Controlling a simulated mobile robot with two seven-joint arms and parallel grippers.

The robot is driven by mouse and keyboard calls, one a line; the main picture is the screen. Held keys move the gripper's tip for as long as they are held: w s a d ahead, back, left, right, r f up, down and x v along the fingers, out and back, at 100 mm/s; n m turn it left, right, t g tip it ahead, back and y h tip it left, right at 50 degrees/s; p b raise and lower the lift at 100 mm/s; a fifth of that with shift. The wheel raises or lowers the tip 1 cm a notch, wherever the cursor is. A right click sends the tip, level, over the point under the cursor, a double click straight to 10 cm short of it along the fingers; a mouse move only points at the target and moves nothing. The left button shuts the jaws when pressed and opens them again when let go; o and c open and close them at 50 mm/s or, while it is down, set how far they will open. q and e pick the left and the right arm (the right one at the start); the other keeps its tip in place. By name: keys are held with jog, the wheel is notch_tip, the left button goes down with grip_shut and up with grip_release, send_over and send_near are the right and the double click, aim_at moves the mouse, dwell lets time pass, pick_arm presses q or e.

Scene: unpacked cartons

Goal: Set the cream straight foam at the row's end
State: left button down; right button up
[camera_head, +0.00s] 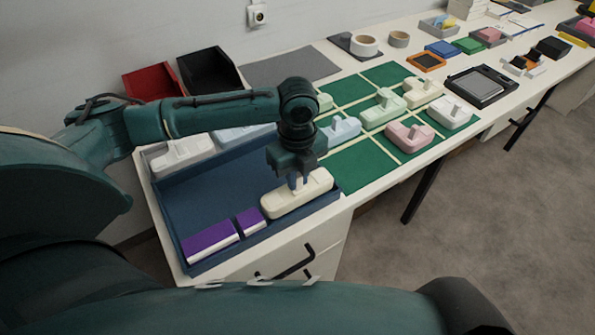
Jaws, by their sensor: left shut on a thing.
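The cream straight foam (288,202) is a long block with a raised grip part, at the front right corner of the blue tray (185,205). My left gripper (298,183) comes down from above and is shut on its raised part. The foam lies in line with two purple-topped pieces along the tray's front edge, a longer one (210,239) and a shorter one (251,219). I cannot tell whether its underside touches the tray floor. My right gripper is not in view.
A green mat (361,161) with cream lines carries several pastel foam pieces, including a pink one (408,135). Pale pieces (180,153) stand at the tray's back. Red (152,83) and black (210,71) bins stand behind. The tray's middle is bare.

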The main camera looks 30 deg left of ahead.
aim_at(298, 186)
pick_arm(q)
jog(key=shift+f, duration=1.65)
jog(key=c, duration=1.3)
grip_release()
notch_tip(298, 186, up, 13)
jog(key=shift+r, duration=0.1)
